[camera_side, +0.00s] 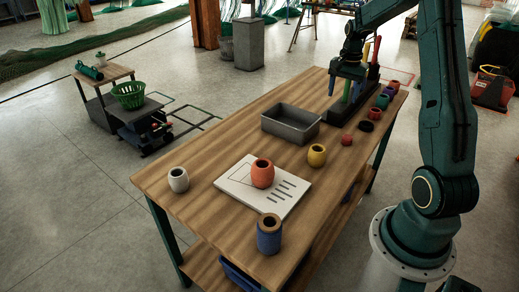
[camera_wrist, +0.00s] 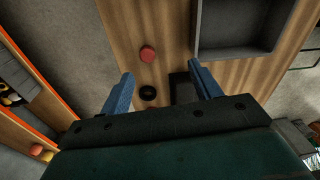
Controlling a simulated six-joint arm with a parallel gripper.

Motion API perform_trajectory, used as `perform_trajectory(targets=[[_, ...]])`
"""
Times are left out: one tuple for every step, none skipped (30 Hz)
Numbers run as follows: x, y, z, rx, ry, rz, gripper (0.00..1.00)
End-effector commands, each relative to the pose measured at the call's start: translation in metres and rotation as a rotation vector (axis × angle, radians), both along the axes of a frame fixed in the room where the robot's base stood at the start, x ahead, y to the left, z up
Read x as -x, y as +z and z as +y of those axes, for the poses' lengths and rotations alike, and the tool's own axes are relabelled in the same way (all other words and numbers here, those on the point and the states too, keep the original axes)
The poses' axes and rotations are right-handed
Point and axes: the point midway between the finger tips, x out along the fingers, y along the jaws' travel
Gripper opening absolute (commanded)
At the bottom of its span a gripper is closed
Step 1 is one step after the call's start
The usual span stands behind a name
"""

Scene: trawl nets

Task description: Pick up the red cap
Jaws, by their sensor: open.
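The red cap (camera_side: 346,139) lies on the wooden table, near its right edge in the side view. In the wrist view the red cap (camera_wrist: 147,54) is round, ahead of and above the fingertips in the picture, with nothing touching it. My gripper (camera_wrist: 163,85) is open, with two blue fingers apart and nothing held between them. In the side view my gripper (camera_side: 347,72) hangs over the far part of the table by the dark rack, partly confused with the coloured upright items there.
A grey tray (camera_side: 291,123) is left of the cap; it also shows in the wrist view (camera_wrist: 198,38). A black ring (camera_side: 367,126) lies close beyond the cap. A yellow jar (camera_side: 317,155) and a red jar (camera_side: 262,172) on a white board (camera_side: 232,185) stand nearer.

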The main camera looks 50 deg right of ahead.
Motion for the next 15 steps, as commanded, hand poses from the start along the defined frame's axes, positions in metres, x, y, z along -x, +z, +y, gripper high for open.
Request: perform_trajectory(targets=[[0.006,-0.013,-0.014,-0.012,-0.044,0.010,0.63],[0.008,-0.019,-0.021,-0.017,-0.066,0.014,0.63],[0.012,-0.027,-0.029,-0.024,-0.093,0.018,0.63],[0.014,-0.032,-0.034,-0.029,-0.113,0.022,0.63],[0.016,-0.037,-0.039,-0.032,-0.130,0.025,0.63],[0.019,-0.043,-0.045,-0.037,-0.149,0.028,0.63],[0.021,-0.046,-0.048,-0.039,-0.163,0.030,0.63],[0.023,-0.049,-0.051,-0.042,-0.175,0.032,0.63],[0.025,-0.053,-0.054,-0.045,-0.186,0.033,0.63],[0.026,-0.055,-0.056,-0.046,-0.193,0.034,0.63],[0.027,-0.056,-0.058,-0.047,-0.198,0.035,0.63],[0.027,-0.058,-0.059,-0.048,-0.203,0.036,0.63],[0.028,-0.058,-0.060,-0.049,-0.206,0.036,0.63],[0.028,-0.059,-0.060,-0.049,-0.207,0.037,0.63],[0.028,-0.059,-0.060,-0.049,-0.208,0.037,0.63]])
